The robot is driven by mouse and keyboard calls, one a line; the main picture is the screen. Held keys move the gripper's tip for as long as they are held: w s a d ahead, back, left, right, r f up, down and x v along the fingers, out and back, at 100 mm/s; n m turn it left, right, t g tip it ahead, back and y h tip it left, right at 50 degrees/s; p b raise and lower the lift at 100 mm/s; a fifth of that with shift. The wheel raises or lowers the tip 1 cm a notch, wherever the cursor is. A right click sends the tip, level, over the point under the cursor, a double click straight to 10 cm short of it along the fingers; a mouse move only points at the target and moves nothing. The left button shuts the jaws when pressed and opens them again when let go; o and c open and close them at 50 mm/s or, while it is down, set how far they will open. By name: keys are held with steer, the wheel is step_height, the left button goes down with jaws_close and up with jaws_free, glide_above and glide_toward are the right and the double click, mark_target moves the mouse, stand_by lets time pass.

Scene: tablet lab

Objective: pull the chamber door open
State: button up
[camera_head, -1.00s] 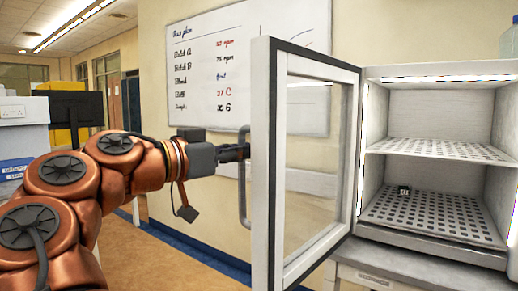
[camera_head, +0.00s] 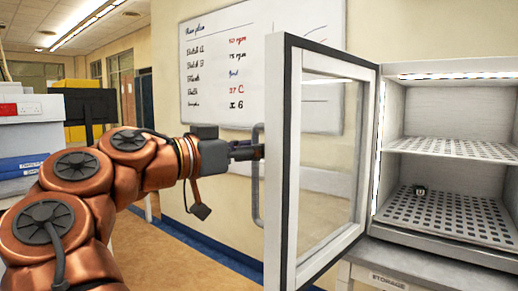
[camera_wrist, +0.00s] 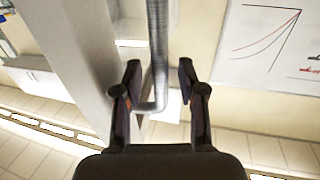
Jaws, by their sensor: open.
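The chamber door (camera_head: 287,170), a white frame with a dark seal around a clear pane, stands swung wide open to the left of the chamber (camera_head: 395,150). Its grey bar handle (camera_head: 257,190) is on the outer face. My gripper (camera_head: 250,151) is at the handle, coming from the left. In the wrist view, my gripper (camera_wrist: 159,78) is open, with one finger on each side of the handle (camera_wrist: 158,45). Gaps show between the bar and both fingers. The door's edge runs along the left there. In the head view the fingertips are partly hidden by the handle and door.
Inside the chamber are perforated shelves, with a small dark item (camera_head: 420,190) on the lower one. The chamber rests on a grey cabinet (camera_head: 385,275). A whiteboard (camera_head: 230,60) hangs on the wall behind. Open floor (camera_head: 190,260) lies left of the door.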

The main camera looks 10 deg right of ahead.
steer(key=shift+a, duration=0.1)
steer(key=v, duration=1.2)
stand_by(0.9)
